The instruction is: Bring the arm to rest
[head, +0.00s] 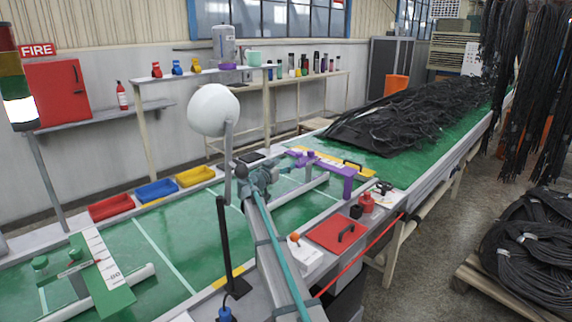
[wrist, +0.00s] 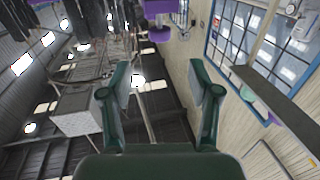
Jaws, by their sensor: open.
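My gripper (wrist: 160,78) shows in the wrist view as two dark green fingers spread wide apart. Nothing is between them. Behind the fingers are roof beams, bright roof panels and a wall with windows, so the wrist is tilted upward. A purple part (wrist: 160,12) shows at the top of the wrist view, beyond the fingertips. In the head view I cannot clearly make out the gripper among the parts near the middle of the bench.
Black hoses (head: 415,110) heap farther back; more hang at right (head: 545,80).

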